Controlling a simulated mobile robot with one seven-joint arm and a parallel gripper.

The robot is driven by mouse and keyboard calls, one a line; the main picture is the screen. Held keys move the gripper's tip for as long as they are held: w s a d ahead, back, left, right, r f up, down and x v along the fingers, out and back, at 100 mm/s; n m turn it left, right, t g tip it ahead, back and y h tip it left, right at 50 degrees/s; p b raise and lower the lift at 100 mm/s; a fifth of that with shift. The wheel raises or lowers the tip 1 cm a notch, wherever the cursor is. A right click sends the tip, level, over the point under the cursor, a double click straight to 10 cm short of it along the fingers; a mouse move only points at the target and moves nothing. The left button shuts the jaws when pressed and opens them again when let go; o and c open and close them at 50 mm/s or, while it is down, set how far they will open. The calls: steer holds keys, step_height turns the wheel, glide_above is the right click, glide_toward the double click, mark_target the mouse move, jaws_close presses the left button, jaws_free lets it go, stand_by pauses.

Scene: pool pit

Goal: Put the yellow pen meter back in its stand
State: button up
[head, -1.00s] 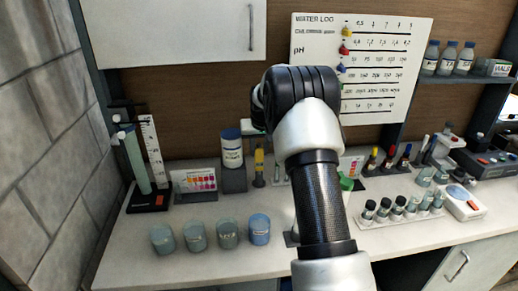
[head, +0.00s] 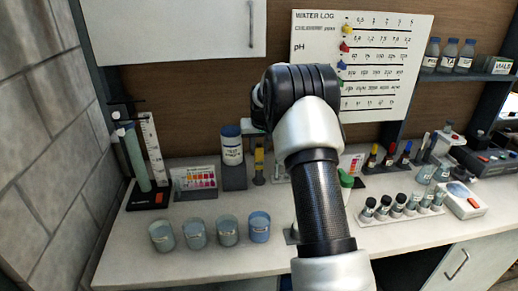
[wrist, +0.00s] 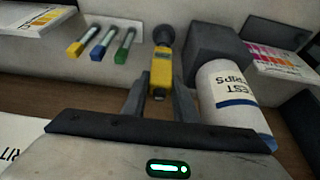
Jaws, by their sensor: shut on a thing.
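The yellow pen meter (wrist: 161,72) is upright between the fingers of my gripper (wrist: 159,98) in the wrist view, and the gripper is shut on it. Its lower end meets a dark round stand (wrist: 164,34); I cannot tell how deep it sits in it. In the head view the pen meter (head: 259,157) shows as a small yellow upright shape just left of my arm, above its dark stand (head: 259,181) on the counter. My gripper is mostly hidden behind my arm there.
A test strips bottle (head: 231,146) on a grey block (head: 234,177) stands close left of the pen meter. Several beakers (head: 228,232) stand in front. A vial rack (head: 402,213) is at the right.

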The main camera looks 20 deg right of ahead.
steer(key=shift+f, duration=0.35)
steer(key=o, duration=1.1)
steer(key=shift+o, duration=0.2)
steer(key=shift+r+p, duration=1.95)
steer(key=shift+r, duration=1.6)
steer(key=shift+s+f, duration=0.1)
